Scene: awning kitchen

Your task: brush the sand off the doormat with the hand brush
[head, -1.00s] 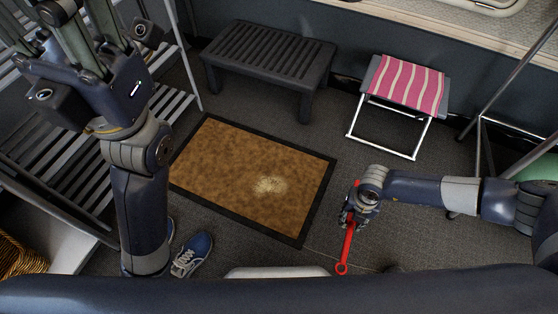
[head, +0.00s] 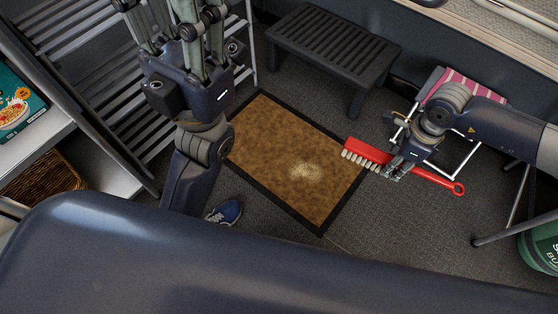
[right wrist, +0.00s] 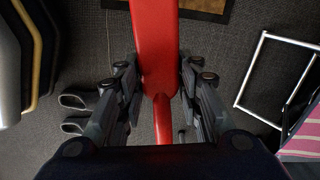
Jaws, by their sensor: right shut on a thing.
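The brown doormat (head: 275,143) with a black border lies on the grey floor in the middle of the head view. A pale patch of sand (head: 306,171) lies on its right half. My right gripper (head: 393,168) is shut on the red hand brush (head: 436,180). The brush's pale bristles (head: 361,157) are at the mat's right edge; I cannot tell how high above it. The brush also fills the middle of the right wrist view (right wrist: 155,45), between the fingers. My left gripper (head: 178,10) is raised at the top left, fingers up, and its tips are cut off.
A dark slatted bench (head: 335,45) stands behind the mat. A pink striped stool (head: 464,88) stands at the right, partly behind my right arm. A slatted rack (head: 95,85) is at the left. A blue shoe (head: 226,211) lies near the mat's front. A green bucket (head: 540,245) is at the right.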

